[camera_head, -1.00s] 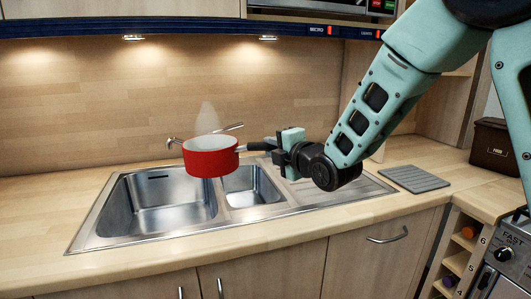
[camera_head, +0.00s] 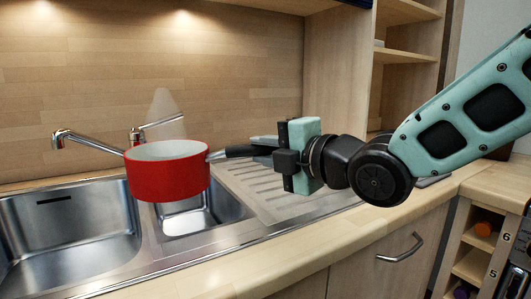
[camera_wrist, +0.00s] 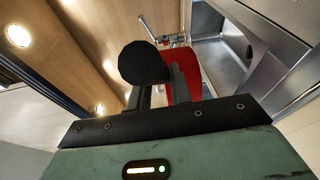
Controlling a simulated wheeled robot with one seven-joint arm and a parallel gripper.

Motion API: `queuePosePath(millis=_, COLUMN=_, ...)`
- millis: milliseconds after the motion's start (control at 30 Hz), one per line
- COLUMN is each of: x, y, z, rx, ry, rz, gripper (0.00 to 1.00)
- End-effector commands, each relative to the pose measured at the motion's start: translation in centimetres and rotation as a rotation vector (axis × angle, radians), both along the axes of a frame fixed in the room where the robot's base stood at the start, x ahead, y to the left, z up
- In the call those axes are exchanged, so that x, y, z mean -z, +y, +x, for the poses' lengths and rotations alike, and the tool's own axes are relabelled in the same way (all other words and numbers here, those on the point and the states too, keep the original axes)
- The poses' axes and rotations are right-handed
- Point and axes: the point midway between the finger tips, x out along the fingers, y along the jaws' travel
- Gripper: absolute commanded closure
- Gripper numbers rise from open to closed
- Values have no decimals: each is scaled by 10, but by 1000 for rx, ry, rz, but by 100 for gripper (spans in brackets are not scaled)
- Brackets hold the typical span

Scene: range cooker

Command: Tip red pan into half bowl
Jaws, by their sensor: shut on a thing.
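The red pan (camera_head: 168,180), with a pale inside and a dark handle (camera_head: 240,152), hangs upright and level above the sink. A faint pale plume rises over it. My gripper (camera_head: 268,148) is shut on the handle, to the right of the pan. The half bowl (camera_head: 222,208) is the small steel basin; in the head view the pan covers its left part. In the wrist view, my gripper (camera_wrist: 165,92) holds the handle, whose round dark end (camera_wrist: 143,63) faces the camera. Part of the red pan (camera_wrist: 193,75) shows behind. The pan's contents are hidden.
The large sink basin (camera_head: 75,230) lies left of the half bowl, and a ribbed drainer (camera_head: 285,190) lies to its right. A chrome tap (camera_head: 85,141) stands behind the sink, near the pan in the picture. The wooden back wall (camera_head: 230,60) rises behind.

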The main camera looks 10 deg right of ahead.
Motion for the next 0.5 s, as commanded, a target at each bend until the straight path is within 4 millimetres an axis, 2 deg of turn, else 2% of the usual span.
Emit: queuePosePath(millis=500, x=-5, y=1, z=0, rx=-3, ry=76, rz=39, gripper=100)
